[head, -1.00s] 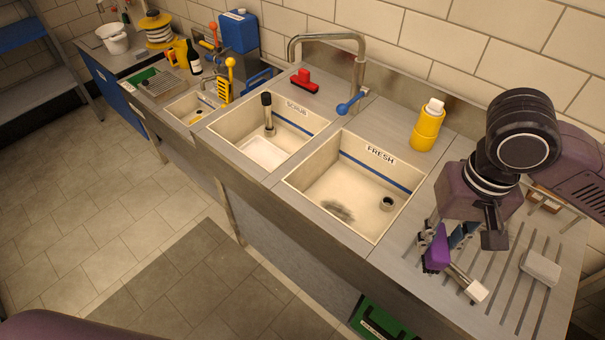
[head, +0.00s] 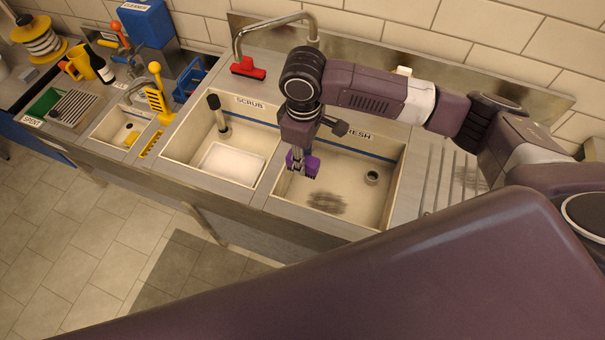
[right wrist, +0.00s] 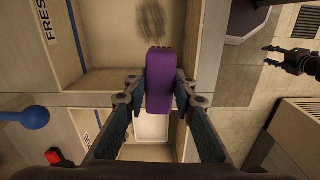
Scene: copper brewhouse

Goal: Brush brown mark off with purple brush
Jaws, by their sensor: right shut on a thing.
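The brown mark (head: 326,203) is a dark smudge on the floor of the basin labelled FRESH (head: 384,218). It also shows at the top of the right wrist view (right wrist: 151,18). My right gripper (head: 300,172) is shut on the purple brush (head: 293,161), near the left side of the FRESH basin. In the right wrist view the purple brush (right wrist: 162,82) sits between the two fingers, apart from the mark in the picture. My left gripper (right wrist: 270,56) shows only in the right wrist view, open and empty over the floor.
The SCRUB basin (head: 183,140) adjoins on the left, holding a white tray (head: 232,163) and a black-topped upright tool (head: 217,112). The ribbed drainboard (head: 437,185) lies right of the FRESH basin.

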